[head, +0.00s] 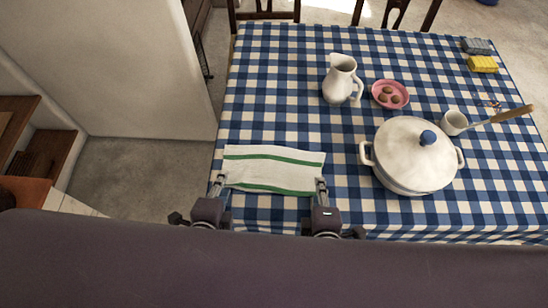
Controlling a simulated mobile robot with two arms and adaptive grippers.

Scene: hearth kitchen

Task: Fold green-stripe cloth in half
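The green-stripe cloth (272,169) is white with two green stripes and lies spread out at the near left part of the checked table. It looks flat. My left gripper (218,183) is at its near left corner, and my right gripper (321,184) is at its near right corner. Both fingertips overlap the cloth's edges in the picture. The fingers are too small to tell whether they are open or shut on the cloth.
A white lidded pot (405,165) stands right of the cloth. Yellow (483,64) and grey (476,46) items lie far right. The tablecloth (275,95) behind the cloth is clear.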

